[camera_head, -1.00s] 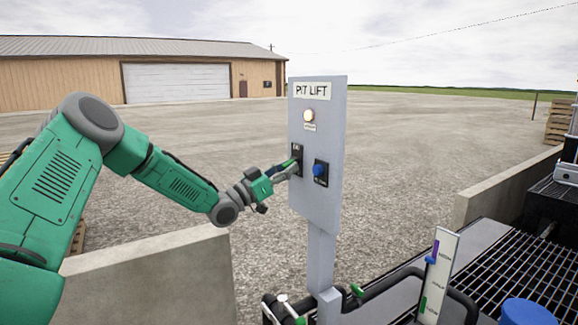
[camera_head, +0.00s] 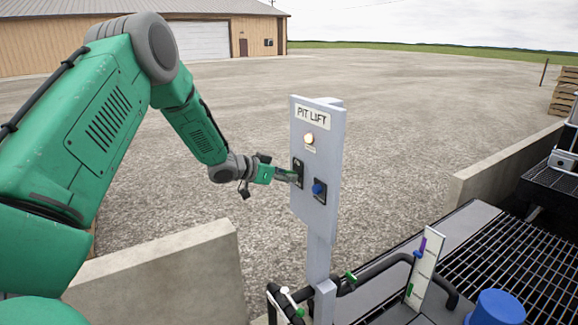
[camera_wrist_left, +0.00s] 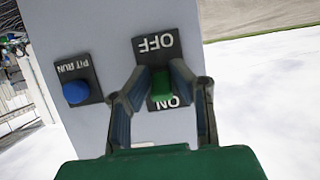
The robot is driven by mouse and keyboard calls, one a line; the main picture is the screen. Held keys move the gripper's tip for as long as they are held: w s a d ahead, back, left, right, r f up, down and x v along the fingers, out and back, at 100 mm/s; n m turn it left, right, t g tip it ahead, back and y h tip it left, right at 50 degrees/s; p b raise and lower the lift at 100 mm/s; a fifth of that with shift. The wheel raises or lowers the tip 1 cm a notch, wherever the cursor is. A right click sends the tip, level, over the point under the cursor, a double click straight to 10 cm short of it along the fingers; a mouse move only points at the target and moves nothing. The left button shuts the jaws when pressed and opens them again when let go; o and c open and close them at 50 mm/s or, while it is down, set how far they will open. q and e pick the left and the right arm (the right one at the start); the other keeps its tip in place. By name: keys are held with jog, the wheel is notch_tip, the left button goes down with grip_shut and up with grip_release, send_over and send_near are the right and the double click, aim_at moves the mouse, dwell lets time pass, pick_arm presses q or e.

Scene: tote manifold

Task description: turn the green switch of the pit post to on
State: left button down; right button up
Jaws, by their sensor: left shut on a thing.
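The pit post is a grey panel (camera_head: 317,150) on a pole, labelled PIT LIFT, standing upright in the head view. Its green switch (camera_wrist_left: 160,84) sits on a dark plate marked OFF and ON in the left wrist view, where the lettering appears upside down. My left gripper (camera_head: 289,175) reaches the panel from the left and is shut on the green switch. In the left wrist view its two fingers (camera_wrist_left: 160,97) flank the switch. In the head view the gripper hides the switch. My right gripper is out of view.
A blue PIT RUN button (camera_head: 319,188) is beside the switch plate. A lit lamp (camera_head: 309,138) is above. Concrete walls (camera_head: 165,280) flank the post. Dark rails (camera_head: 375,270), a marked white gauge strip (camera_head: 425,270) and a blue cylinder (camera_head: 497,307) are at lower right.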

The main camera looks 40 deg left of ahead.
pick_arm(q)
jog(key=shift+w+r+g, duration=0.1)
jog(key=shift+r+g, duration=0.15)
jog(key=shift+g, duration=0.25)
jog(key=shift+p, duration=0.3)
jog(key=c, duration=1.4)
grip_release()
jog(key=shift+c, duration=0.2)
jog(key=shift+w+a+f, duration=0.1)
jog(key=shift+a+f, duration=0.05)
jog(key=v, duration=1.1)
jog(key=shift+s+r, duration=0.25)
jog(key=shift+r, duration=0.1)
jog(key=shift+a, duration=0.1)
